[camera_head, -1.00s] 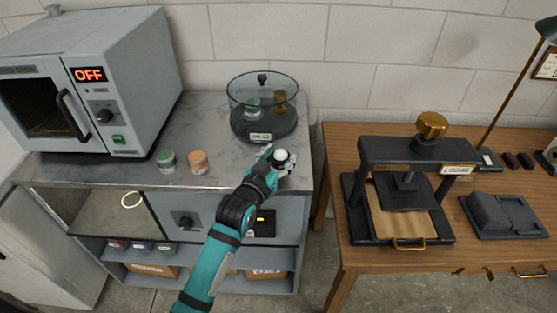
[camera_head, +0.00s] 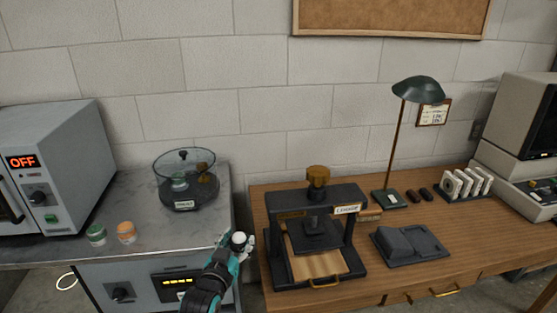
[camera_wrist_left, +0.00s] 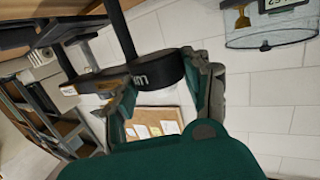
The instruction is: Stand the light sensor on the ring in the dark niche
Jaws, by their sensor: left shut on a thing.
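My left gripper (camera_head: 239,250) is shut on the light sensor (camera_head: 239,239), a small dark piece with a white dome on top. It holds the sensor upright near the bench's front right corner. In the left wrist view a dark rounded body with white lettering (camera_wrist_left: 165,70) lies between the fingers (camera_wrist_left: 160,95); it looks like the sensor. The pale ring (camera_head: 67,281) shows at the lower left, under the bench top, apart from the sensor. The niche around it is mostly cut off by the picture edge. My right gripper is out of view.
A panel with yellow bars (camera_head: 177,282) is below. A press (camera_head: 317,235) stands on the wooden desk (camera_head: 420,275).

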